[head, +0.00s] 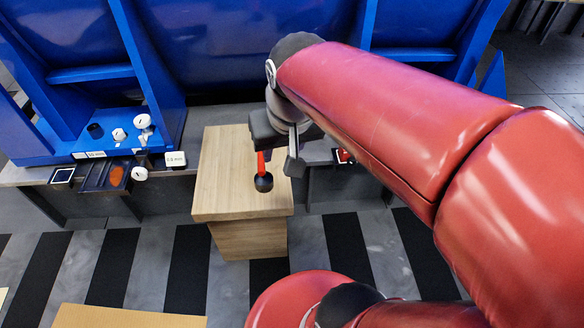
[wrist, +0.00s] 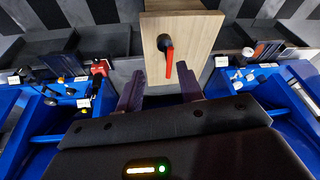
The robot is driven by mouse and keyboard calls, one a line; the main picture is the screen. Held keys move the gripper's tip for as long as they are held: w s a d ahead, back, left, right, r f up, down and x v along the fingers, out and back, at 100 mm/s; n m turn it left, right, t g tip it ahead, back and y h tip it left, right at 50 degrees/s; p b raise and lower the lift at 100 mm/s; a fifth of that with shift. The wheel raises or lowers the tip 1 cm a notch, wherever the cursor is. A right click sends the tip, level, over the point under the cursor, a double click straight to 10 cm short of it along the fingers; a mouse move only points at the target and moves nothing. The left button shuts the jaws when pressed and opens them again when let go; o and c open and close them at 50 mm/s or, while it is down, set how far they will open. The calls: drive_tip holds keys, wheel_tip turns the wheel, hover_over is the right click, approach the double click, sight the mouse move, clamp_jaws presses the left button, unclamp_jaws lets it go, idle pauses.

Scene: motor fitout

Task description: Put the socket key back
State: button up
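The socket key, with a red handle and black round head, rests on a wooden block (head: 225,180). In the head view its red handle (head: 261,163) runs up behind my gripper, which hides the far end. In the wrist view the key (wrist: 169,62) shows whole, with its black head away from me. My gripper (head: 277,152) is over the block beside the handle. In the wrist view my gripper (wrist: 161,70) has its two fingers apart, one on each side of the handle's end. I see no contact with the key.
A blue frame (head: 155,75) rises behind the block. At left, a blue ledge carries white knobs (head: 142,121) and labels, with a dark tray (head: 105,176) in front. A red and black item (head: 343,156) sits right of the block. The striped floor (head: 120,262) in front looks clear.

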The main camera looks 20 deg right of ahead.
drive_tip(key=s+f+n+t, duration=0.1)
drive_tip(key=s, duration=0.5)
drive_tip(key=shift+s+f+t, duration=0.15)
drive_tip(key=shift+s+t, duration=0.1)
drive_tip(key=shift+t, duration=0.15)
drive_tip(key=shift+r+p, duration=0.55)
drive_tip(key=shift+r, duration=0.05)
